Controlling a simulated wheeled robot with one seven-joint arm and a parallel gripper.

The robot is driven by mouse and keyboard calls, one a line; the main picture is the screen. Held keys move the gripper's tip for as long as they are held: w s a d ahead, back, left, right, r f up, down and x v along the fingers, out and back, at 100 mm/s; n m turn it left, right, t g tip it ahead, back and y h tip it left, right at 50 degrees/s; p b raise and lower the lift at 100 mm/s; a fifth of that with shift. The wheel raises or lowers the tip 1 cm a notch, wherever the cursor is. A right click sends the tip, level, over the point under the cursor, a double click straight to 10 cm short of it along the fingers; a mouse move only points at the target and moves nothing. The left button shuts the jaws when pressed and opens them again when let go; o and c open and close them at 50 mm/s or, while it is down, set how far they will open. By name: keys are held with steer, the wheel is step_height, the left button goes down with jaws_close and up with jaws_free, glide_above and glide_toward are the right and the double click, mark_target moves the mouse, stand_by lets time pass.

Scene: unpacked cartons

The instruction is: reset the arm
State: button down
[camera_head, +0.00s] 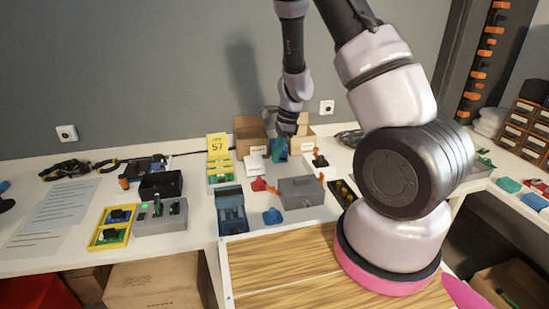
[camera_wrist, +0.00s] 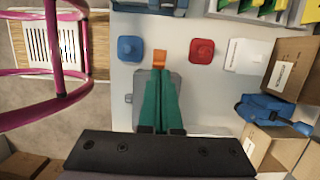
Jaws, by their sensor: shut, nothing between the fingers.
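My arm reaches from the right of the head view over the back of the white table. My gripper (camera_head: 279,149) hangs there near the cardboard boxes, its green fingers pointing down. In the wrist view my gripper (camera_wrist: 160,78) has its two green fingers together, with nothing between them. The fingers cover part of a grey box (camera_wrist: 141,82) with an orange tab (camera_wrist: 160,57). Whether they touch it cannot be told from this view. The grey box also shows in the head view (camera_head: 300,191).
Near the gripper are a blue piece (camera_wrist: 131,48), a red piece (camera_wrist: 201,51), a white box (camera_wrist: 246,55) and a cardboard box (camera_wrist: 290,68). A yellow sign (camera_head: 217,144) stands behind green-and-yellow parts. Grey and yellow trays (camera_head: 160,222) sit left. The wooden surface (camera_head: 280,262) in front is clear.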

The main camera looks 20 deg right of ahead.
steer(key=s+r+n+t+y, duration=0.1)
steer(key=s+r+n+t, duration=0.2)
steer(key=r, duration=0.9)
steer(key=s+r+n+y, duration=0.1)
steer(key=s+r+n, duration=0.25)
steer(key=r, duration=0.85)
steer(key=s+d+r+n+t+h, duration=0.3)
steer(key=s+r+n, duration=0.4)
steer(key=s+r, duration=0.6)
steer(key=shift+s+d+t, duration=0.5)
steer(key=shift+s+t, duration=0.05)
steer(key=shift+t, duration=0.05)
steer(key=shift+w+n, duration=0.1)
steer(key=shift+n, duration=0.25)
